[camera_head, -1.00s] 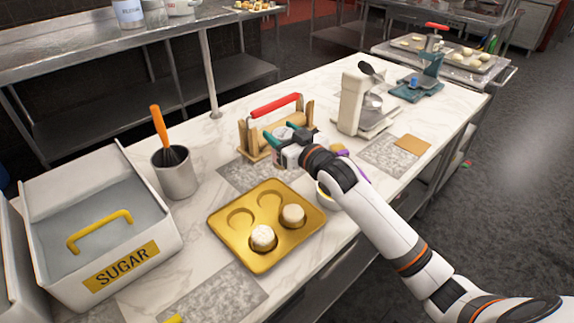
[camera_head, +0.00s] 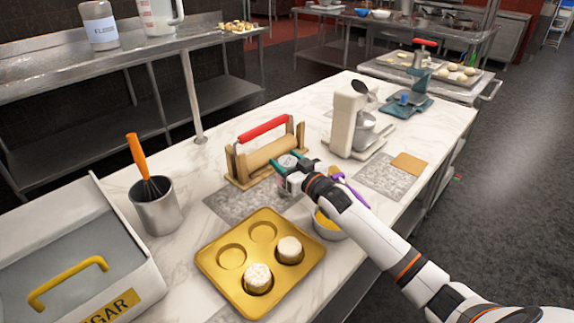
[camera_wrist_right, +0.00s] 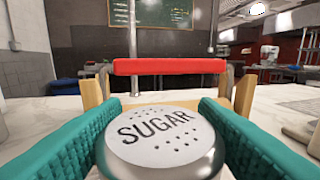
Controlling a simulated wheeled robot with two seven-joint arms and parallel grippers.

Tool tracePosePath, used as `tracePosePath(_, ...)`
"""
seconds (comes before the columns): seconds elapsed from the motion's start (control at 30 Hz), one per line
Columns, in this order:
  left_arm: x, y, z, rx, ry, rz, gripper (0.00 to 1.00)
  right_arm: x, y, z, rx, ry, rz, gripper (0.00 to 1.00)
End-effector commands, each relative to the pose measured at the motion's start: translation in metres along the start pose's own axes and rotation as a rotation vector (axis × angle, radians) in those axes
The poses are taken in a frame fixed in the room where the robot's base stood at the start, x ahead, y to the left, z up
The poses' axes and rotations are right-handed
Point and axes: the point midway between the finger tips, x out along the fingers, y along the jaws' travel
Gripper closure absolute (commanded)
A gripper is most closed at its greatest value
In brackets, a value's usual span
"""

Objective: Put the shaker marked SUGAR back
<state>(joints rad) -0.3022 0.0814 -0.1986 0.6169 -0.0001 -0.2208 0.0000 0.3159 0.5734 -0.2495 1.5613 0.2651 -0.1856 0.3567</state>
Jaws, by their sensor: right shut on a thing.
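The shaker marked SUGAR (camera_wrist_right: 160,138) is between the teal fingers of my right gripper (camera_head: 287,163). Its white, holed lid with dark lettering faces up in the right wrist view, and its metal rim shows. In the head view the shaker's top (camera_head: 288,160) is small, and its body is mostly hidden by the gripper. The gripper is shut on it, just in front of the rolling pin stand, over or near a grey speckled patch (camera_head: 232,203). I cannot tell whether the shaker touches the counter. My left gripper is not in view.
A wooden stand with a red-handled rolling pin (camera_head: 264,129) is just behind. A gold muffin tray (camera_head: 213,262) with two cakes is in front. A yellow-filled bowl (camera_head: 327,228) sits beside my arm. A whisk cup (camera_head: 156,209), a SUGAR bin (camera_head: 135,300) and a white mixer (camera_head: 347,120) stand around.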

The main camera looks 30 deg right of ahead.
Motion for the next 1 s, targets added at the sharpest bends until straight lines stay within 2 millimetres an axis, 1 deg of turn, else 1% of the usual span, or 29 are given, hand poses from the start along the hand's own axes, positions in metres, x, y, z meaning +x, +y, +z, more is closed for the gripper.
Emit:
tracePosePath(0.1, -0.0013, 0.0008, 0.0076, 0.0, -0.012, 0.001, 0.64, -0.0001, -0.0002, -0.01, -0.001, -0.001, 0.0, 0.73)
tracePosePath(0.37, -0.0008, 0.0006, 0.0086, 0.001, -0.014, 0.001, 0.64, -0.0001, 0.0001, -0.011, -0.002, -0.003, 0.001, 0.73)
tracePosePath(0.47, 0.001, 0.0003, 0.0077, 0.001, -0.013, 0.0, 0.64, 0.0, 0.0002, -0.0143, -0.002, -0.003, 0.001, 0.73)
tracePosePath(0.5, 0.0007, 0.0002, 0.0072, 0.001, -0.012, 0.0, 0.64, -0.0001, 0.0002, -0.0148, -0.002, -0.001, 0.001, 0.42)
tracePosePath(0.57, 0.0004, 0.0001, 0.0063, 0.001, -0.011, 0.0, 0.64, -0.0001, 0.0002, -0.0144, -0.002, -0.001, 0.001, 0.32)
tracePosePath(0.6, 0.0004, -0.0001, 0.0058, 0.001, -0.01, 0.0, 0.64, -0.0001, 0.0002, -0.0144, -0.002, -0.001, 0.001, 0.26)
tracePosePath(0.63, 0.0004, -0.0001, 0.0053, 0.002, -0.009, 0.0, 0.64, -0.0001, 0.0002, -0.0144, -0.002, -0.001, 0.001, 0.23)
tracePosePath(0.87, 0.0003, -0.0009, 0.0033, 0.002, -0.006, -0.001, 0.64, -0.0001, 0.0002, -0.0141, -0.002, -0.001, 0.001, 0.23)
tracePosePath(0.97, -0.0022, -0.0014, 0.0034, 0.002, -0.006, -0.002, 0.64, -0.0002, 0.0001, -0.0095, -0.002, -0.002, 0.001, 0.23)
tracePosePath(1.0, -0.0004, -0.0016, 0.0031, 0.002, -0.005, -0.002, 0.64, -0.0039, 0.0001, -0.0127, -0.002, 0.001, 0.0, 0.23)
